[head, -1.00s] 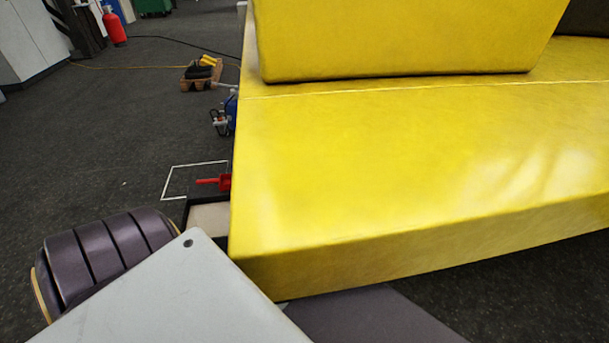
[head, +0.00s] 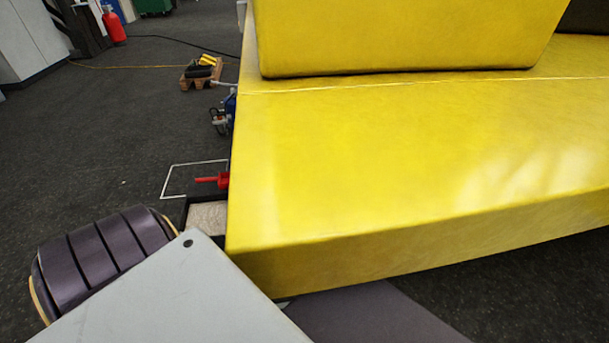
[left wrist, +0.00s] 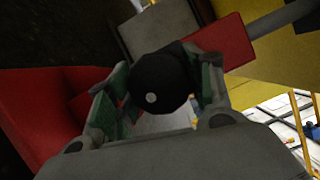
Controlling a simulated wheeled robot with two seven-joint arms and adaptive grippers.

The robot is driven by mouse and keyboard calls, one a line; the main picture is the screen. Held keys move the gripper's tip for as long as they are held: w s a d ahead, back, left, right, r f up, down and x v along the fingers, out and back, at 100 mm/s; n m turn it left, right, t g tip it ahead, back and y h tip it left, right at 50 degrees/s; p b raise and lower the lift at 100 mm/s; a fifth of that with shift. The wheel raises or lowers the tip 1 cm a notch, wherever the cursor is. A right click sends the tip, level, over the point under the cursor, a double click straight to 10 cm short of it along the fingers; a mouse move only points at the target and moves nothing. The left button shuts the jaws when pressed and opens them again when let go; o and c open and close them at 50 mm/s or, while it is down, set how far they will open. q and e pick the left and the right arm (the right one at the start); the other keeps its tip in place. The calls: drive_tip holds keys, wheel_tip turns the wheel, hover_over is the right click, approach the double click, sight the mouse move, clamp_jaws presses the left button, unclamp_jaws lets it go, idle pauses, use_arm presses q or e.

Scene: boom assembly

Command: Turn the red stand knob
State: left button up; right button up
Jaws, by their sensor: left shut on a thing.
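In the left wrist view a round black knob (left wrist: 160,82) with a white dot sits between the greenish fingers of my left gripper (left wrist: 160,96). The fingers are closed around it, one on each side. Red stand parts (left wrist: 215,52) show behind and beside the knob. In the head view a small red part (head: 210,181) sticks out to the left from beside the large yellow boom (head: 400,150); I cannot tell whether it belongs to the same stand. My left gripper is hidden in the head view. My right gripper is in neither view.
The yellow boom fills the centre and right of the head view. A white outline (head: 167,180) marks the floor by the red part. A wooden pallet (head: 197,80) with yellow and black things stands farther back, near a red extinguisher (head: 114,28). Grey floor at left is largely clear.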

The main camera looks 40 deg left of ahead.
use_arm(q)
drive_tip(key=shift+d+f+m, duration=0.1)
drive_tip(key=shift+m, duration=0.3)
drive_tip(key=o, duration=1)
drive_tip(key=shift+o, duration=0.2)
drive_tip(key=v, duration=1.2)
drive_tip(key=shift+f, duration=0.15)
